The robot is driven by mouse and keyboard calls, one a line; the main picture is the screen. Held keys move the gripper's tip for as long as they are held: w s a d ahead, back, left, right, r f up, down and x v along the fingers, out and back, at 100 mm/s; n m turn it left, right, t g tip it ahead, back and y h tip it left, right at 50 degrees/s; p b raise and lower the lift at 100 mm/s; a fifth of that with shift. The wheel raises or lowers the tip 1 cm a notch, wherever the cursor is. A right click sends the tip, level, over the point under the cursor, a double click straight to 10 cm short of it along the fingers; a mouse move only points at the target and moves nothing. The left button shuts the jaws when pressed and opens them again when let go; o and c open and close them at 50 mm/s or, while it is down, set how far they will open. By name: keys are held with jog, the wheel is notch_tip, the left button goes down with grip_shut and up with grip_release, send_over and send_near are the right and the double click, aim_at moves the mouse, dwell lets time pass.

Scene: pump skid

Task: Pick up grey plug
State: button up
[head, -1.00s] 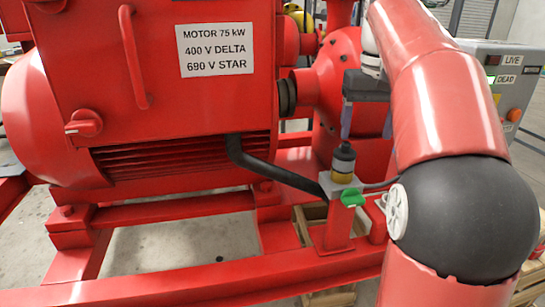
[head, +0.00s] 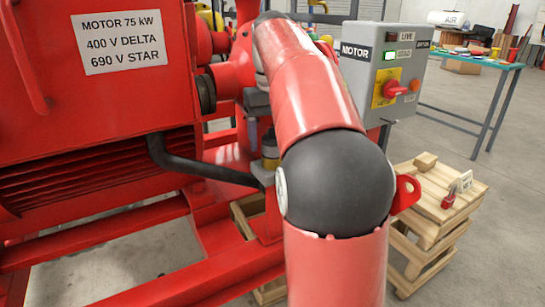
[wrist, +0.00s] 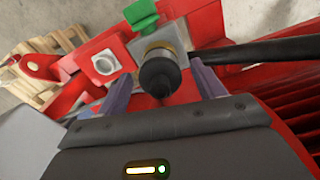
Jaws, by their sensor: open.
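The grey plug (wrist: 158,76), dark with a yellow collar, stands in a grey socket block (wrist: 145,47) with a green flap (wrist: 141,15). In the head view the plug (head: 270,150) shows just left of my black elbow joint. My gripper (wrist: 161,84) is open, with one purple-grey finger on each side of the plug in the wrist view. I cannot tell how deep the fingers reach or whether they touch it. In the head view one finger shows left of the plug; the other is hidden behind my arm.
A black cable conduit (head: 200,170) runs from the red motor (head: 90,110) to the socket. A grey switch box (head: 385,75) stands right of my arm. A wooden crate stack (head: 440,205) with a red padlock is at the right. Open floor lies beyond it.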

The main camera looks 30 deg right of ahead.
jog(key=c, duration=1.2)
jog(key=shift+r, duration=0.1)
notch_tip(320, 180, up, 8)
jog(key=p, duration=0.3)
jog(key=shift+r, duration=1)
jog(key=shift+f, duration=0.1)
